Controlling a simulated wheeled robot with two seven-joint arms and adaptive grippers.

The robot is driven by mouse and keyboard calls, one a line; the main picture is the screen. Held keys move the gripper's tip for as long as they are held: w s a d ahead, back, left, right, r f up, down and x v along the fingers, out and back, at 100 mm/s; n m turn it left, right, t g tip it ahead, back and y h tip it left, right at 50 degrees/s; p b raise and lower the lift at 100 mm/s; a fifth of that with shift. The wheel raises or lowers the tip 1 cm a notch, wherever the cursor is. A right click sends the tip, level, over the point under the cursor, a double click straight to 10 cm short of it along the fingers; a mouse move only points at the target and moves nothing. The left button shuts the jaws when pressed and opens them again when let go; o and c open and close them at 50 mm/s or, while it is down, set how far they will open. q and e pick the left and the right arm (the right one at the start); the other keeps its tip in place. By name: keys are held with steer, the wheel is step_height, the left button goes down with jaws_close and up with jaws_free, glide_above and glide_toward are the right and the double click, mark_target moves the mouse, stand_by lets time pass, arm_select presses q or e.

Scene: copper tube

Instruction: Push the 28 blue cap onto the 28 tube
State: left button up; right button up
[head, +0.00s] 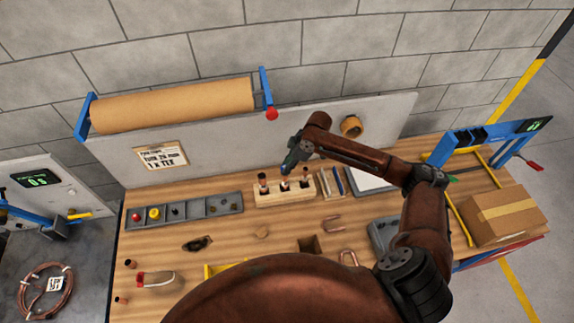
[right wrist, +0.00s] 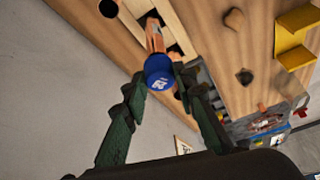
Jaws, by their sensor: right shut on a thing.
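The blue 28 cap (right wrist: 159,72) is between the fingertips of my right gripper (right wrist: 160,78) in the right wrist view, and the gripper is shut on it. The copper tube (right wrist: 154,36) stands in the wooden block just beyond the cap and lines up with it. I cannot tell how far the cap sits over the tube end. In the head view my right gripper (head: 289,164) is above the middle of the wooden block (head: 267,199), and the cap there is too small to make out. My left gripper is not in view.
A grey compartment tray (head: 191,208) with small parts lies left of the block. Pens (head: 337,181) and a white sheet (head: 368,178) lie right of it. A cardboard box (head: 505,215) stands at the right end. A paper roll (head: 175,104) hangs on the back panel.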

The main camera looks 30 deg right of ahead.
steer(key=shift+f+b, duration=0.4)
steer(key=shift+f, duration=1.45)
steer(key=o, duration=0.8)
steer(key=v, duration=1.2)
steer(key=shift+a, duration=0.15)
